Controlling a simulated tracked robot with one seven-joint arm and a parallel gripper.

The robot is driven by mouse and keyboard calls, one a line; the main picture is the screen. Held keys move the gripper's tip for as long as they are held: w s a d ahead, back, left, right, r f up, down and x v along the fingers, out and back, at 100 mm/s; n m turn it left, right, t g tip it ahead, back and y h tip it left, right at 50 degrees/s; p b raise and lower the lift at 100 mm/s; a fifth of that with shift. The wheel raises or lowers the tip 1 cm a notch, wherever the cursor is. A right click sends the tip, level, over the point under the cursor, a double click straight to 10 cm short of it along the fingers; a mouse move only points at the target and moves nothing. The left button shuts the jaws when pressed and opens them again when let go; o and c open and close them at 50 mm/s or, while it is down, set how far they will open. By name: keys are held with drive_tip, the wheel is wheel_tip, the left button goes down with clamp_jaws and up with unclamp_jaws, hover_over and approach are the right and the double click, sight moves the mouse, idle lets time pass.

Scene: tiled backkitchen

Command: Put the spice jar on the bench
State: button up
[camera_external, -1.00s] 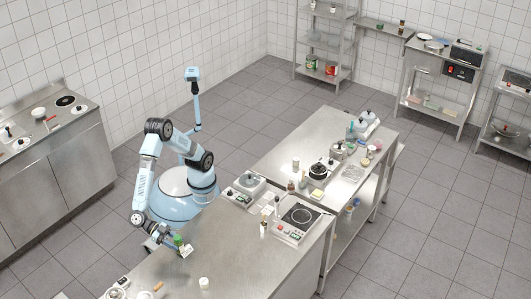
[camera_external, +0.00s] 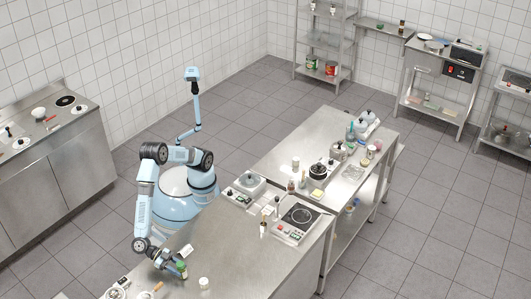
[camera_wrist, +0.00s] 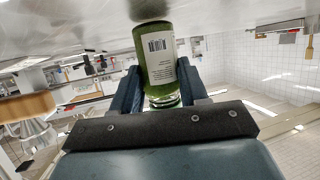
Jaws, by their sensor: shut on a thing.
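The spice jar (camera_external: 182,267) is small, with green contents and a white barcode label. In the wrist view the jar (camera_wrist: 160,60) stands between both fingers. My gripper (camera_external: 177,262) is shut on it, low over the near part of the steel bench (camera_external: 222,250). In the wrist view my gripper (camera_wrist: 165,85) has a dark finger on each side of the jar. The bench surface (camera_wrist: 225,12) fills the top of that view, which looks inverted, and the jar's far end reaches it. I cannot tell whether they touch.
A small white container (camera_external: 204,283) stands just right of the jar. A tan item (camera_external: 158,286) and white items (camera_external: 117,290) lie at the front left. An induction hob (camera_external: 298,218) and a scale-like device (camera_external: 245,186) are further back. The bench between is clear.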

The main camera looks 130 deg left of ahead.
drive_tip(key=shift+f, duration=0.15)
drive_tip(key=o, duration=1.2)
